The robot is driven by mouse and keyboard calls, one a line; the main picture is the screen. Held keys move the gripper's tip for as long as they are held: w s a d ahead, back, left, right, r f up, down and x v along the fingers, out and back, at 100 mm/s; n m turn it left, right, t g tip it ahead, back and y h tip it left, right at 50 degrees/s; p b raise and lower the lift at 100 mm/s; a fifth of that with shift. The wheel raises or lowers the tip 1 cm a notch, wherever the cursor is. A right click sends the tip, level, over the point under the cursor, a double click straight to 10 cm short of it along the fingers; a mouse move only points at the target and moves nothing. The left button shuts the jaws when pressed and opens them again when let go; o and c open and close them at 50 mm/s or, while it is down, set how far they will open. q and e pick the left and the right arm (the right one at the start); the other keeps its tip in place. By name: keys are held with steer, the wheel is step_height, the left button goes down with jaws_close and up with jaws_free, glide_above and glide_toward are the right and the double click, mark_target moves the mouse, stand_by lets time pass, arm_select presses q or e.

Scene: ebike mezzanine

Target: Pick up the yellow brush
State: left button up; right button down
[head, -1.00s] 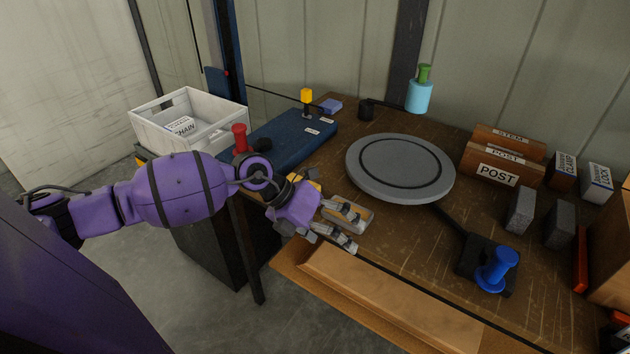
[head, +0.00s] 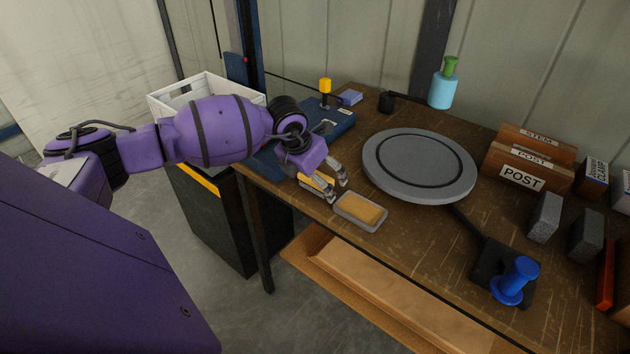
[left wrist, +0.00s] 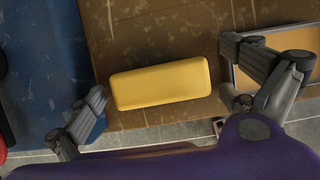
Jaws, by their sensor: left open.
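The yellow brush (left wrist: 160,84) lies on the brown bench top close to its front edge. In the left wrist view it shows as a plain yellow block, between the two spread fingers and apart from both. In the head view the brush (head: 317,181) is partly hidden by my left gripper (head: 332,184). My left gripper (left wrist: 176,90) is open and empty, just above the brush. My right gripper is not in view.
A grey-rimmed tray with a yellow-tan pad (head: 360,210) sits right of the brush, near one finger. A blue mat (head: 268,160) lies to the left. A round grey turntable (head: 419,165) stands behind. Wooden POST and STEM boxes (head: 523,178) are at right.

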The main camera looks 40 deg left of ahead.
arm_select(q)
steer(key=shift+c, duration=0.6)
steer(key=c, duration=1.1)
steer(key=shift+c, duration=0.3)
steer(key=shift+r, duration=0.1)
steer(key=shift+r, duration=0.3)
step_height(320, 180, up, 2)
steer(key=shift+r, duration=0.1)
steer(key=s+d+r+b, duration=0.1)
steer(key=s+d+r, duration=0.8)
steer(key=d+r, duration=0.1)
steer(key=shift+d+b, duration=0.3)
